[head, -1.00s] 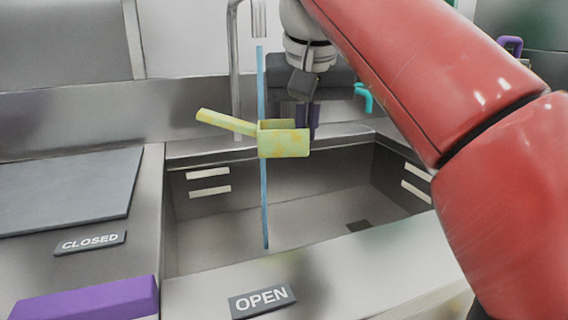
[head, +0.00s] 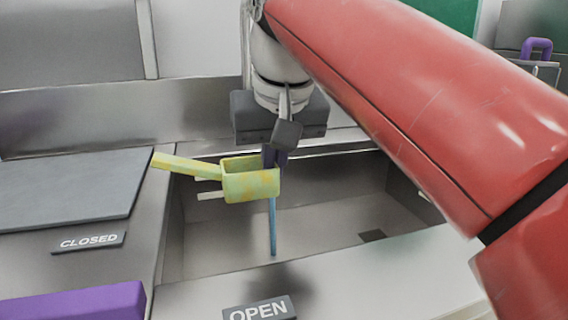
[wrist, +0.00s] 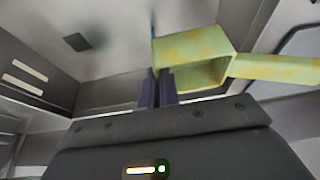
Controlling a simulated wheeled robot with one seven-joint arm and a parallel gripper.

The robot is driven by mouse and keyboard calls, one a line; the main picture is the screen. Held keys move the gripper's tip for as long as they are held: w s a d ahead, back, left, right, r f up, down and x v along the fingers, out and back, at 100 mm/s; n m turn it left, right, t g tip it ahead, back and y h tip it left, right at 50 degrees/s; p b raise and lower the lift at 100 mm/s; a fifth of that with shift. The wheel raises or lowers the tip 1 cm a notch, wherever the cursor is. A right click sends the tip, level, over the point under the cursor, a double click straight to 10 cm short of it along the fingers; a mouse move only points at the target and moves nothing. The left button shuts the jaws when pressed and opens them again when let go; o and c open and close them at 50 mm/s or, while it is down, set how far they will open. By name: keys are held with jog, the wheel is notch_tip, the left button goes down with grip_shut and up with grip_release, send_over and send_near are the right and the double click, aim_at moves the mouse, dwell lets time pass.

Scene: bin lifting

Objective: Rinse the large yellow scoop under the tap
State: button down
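The large yellow scoop (head: 252,186) has a box-shaped bowl and a handle pointing left, with brownish-yellow patches on its surface. My gripper (head: 274,157) is shut on the bowl's wall at the right and holds the scoop above the sink. In the wrist view the dark fingers (wrist: 156,88) meet the scoop (wrist: 188,50) at its bowl. A thin blue water stream (head: 272,228) shows below the bowl, down to the basin. Its upper part is hidden by my gripper, so I cannot tell whether it hits the scoop. The tap (head: 245,45) is mostly hidden behind my arm.
The steel sink (head: 330,215) lies below. An OPEN label (head: 259,311) is on the front edge and a CLOSED label (head: 88,242) is at left, near a grey board (head: 70,190). A purple block (head: 75,302) lies front left. A purple handle (head: 537,48) shows back right.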

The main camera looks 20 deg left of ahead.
jog(key=w+a+f+p, duration=0.1)
jog(key=w+f+p, duration=0.1)
jog(key=w, duration=0.8)
jog(key=shift+a, duration=0.2)
jog(key=shift+d, duration=0.15)
dwell(0.5)
jog(key=shift+d, duration=0.45)
jog(key=shift+s+a, duration=0.1)
jog(key=shift+a, duration=0.5)
jog(key=shift+d, duration=0.1)
jog(key=shift+d, duration=0.5)
